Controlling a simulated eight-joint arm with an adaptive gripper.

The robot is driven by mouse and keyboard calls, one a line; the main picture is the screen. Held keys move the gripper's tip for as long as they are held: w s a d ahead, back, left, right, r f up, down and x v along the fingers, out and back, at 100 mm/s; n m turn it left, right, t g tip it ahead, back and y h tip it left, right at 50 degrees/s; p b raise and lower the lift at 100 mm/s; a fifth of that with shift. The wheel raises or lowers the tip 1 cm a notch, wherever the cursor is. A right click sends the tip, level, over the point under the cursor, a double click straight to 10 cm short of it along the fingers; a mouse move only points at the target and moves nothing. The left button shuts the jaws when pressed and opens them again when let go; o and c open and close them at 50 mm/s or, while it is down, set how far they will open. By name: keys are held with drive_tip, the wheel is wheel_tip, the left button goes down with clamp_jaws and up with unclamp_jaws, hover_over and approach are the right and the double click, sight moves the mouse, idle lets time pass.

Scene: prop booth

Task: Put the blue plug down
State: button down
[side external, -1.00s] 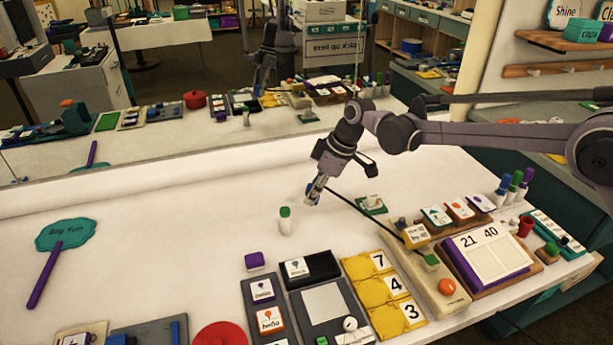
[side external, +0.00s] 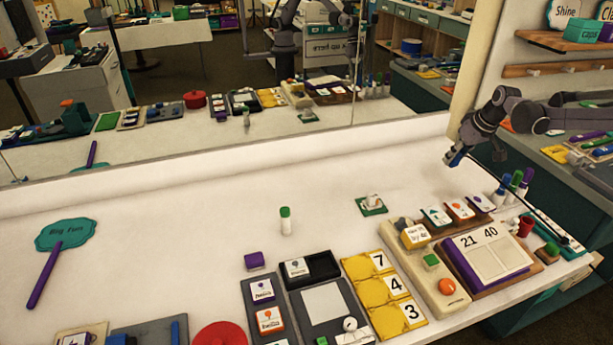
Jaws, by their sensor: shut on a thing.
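The blue plug (side external: 451,160) is held at the tip of my gripper (side external: 457,153) at the right of the side external view. My gripper is shut on it, and its fingers hide part of it. The plug is up in the air, apart from the white table (side external: 190,215), near the table's back right edge. It is above and left of the upright marker pens.
A green pad with a white piece (side external: 372,205) and a green-capped bottle (side external: 286,222) stand mid-table. Upright markers (side external: 514,182), a red cup (side external: 525,226) and a card board (side external: 490,250) crowd the right. The back wall is a mirror. The left middle is mostly bare.

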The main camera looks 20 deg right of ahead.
drive_tip(key=shift+m, duration=0.3)
drive_tip(key=w+a+f, duration=0.6)
drive_tip(key=a+f, duration=0.1)
drive_tip(key=shift+w, duration=0.25)
drive_tip(key=shift+f, duration=2)
drive_tip(key=shift+f, duration=0.1)
drive_tip(key=c, duration=1.1)
unclamp_jaws()
drive_tip(key=shift+o, duration=0.2)
